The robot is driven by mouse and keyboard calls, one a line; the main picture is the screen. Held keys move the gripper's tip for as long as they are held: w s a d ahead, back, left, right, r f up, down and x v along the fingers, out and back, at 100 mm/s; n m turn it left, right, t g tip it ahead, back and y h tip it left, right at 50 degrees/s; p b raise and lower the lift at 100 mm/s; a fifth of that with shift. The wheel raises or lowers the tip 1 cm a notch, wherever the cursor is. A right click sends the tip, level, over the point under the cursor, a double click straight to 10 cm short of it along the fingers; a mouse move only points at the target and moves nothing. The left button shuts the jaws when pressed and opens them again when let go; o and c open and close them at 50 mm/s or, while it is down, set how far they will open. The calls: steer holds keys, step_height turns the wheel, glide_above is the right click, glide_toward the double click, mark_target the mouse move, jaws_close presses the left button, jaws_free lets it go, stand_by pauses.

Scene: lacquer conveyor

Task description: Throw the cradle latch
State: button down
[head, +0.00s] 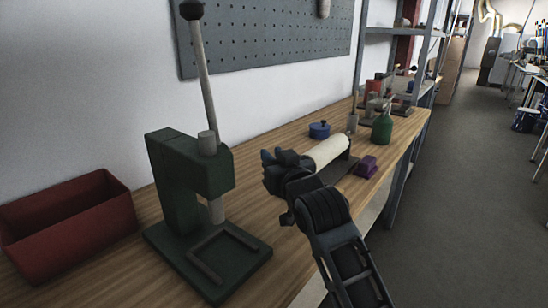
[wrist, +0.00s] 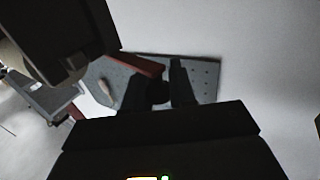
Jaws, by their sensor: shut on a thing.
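The cradle (head: 338,166) is a dark flat base on the wooden bench, with a pale cream cylinder (head: 327,151) lying along it. My gripper (head: 271,168) is at the cylinder's near left end, low over the bench. In the wrist view, my gripper's dark fingers (wrist: 158,90) are close together around something dark. A dark red bar (wrist: 140,63) runs to them from the upper left. It looks like the latch lever, and the fingers are shut on it. The grip point is in shadow. The latch is hidden behind my gripper in the head view.
A green press (head: 177,180) with a tall lever stands at the left, beside a red bin (head: 67,225). A pegboard (head: 270,35) hangs behind. Open floor is at right.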

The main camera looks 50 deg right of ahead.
steer(key=shift+s+y, duration=0.1)
steer(key=shift+y, duration=0.2)
steer(key=y, duration=0.1)
steer(key=n, duration=0.1)
steer(key=s+n+t+y, duration=0.1)
steer(key=shift+d+f+y, duration=0.25)
steer(key=shift+y, duration=0.05)
steer(key=y+b, duration=0.1)
steer(key=n+t+y+b, duration=0.1)
steer(key=shift+s+d+b, duration=0.15)
steer(key=shift+s+b, duration=0.15)
steer(key=shift+b, duration=0.1)
steer(key=shift+s+r+n+y+b, duration=0.2)
steer(key=shift+n+y+b, duration=0.3)
steer(key=shift+n+y, duration=0.3)
steer(key=c, duration=1)
jaws_free()
steer(key=shift+s, duration=0.1)
